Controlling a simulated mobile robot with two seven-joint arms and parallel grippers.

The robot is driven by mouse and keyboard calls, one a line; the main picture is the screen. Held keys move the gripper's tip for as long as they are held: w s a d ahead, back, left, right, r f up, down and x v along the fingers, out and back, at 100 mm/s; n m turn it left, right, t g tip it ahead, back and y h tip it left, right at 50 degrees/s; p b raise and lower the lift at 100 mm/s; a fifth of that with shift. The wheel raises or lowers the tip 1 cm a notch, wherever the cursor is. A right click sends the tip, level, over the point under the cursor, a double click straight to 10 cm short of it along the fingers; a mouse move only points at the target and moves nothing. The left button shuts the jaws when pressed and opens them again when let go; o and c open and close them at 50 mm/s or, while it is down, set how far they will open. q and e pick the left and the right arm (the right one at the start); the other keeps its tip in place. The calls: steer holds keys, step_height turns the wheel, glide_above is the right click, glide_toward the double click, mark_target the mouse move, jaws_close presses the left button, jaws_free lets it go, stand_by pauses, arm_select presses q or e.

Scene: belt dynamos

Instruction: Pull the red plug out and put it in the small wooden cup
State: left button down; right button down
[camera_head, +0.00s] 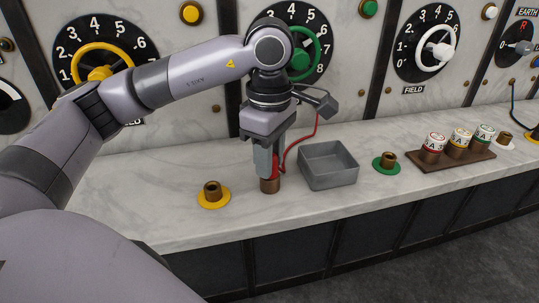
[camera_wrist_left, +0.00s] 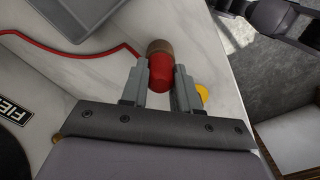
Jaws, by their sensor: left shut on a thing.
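My left gripper (camera_head: 271,170) is shut on the red plug (camera_head: 275,167) and points down at the counter. The plug also shows between the fingers in the left wrist view (camera_wrist_left: 161,73). A small brown cylinder, which looks like the wooden cup (camera_head: 270,186), is directly below the plug, in line with it. It also shows at the plug's far end in the left wrist view (camera_wrist_left: 159,47). Whether the plug's tip is inside it cannot be told. A red cable (camera_head: 299,143) runs from the plug towards the panel. My right gripper is not in view.
A brass socket on a yellow disc (camera_head: 212,196) stands to the left. A grey open tray (camera_head: 330,178) is close on the right, then a socket on a green disc (camera_head: 386,163) and a wooden fuse stand (camera_head: 455,160). The dial panel rises behind.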

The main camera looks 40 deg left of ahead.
arm_select(q)
steer(key=shift+f, duration=0.2)
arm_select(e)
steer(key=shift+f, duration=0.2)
arm_select(q)
steer(key=c, duration=0.8)
jaws_free()
steer(key=shift+o, duration=0.2)
steer(key=shift+r, duration=0.75)
step_height(320, 180, up, 5)
steer(key=shift+f+p, duration=0.2)
steer(key=shift+p, duration=0.1)
steer(key=shift+r, duration=0.6)
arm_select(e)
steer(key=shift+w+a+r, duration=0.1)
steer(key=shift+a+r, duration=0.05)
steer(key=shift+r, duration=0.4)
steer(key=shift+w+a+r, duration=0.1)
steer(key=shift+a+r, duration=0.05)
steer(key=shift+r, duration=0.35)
arm_select(q)
steer(key=shift+s, duration=0.1)
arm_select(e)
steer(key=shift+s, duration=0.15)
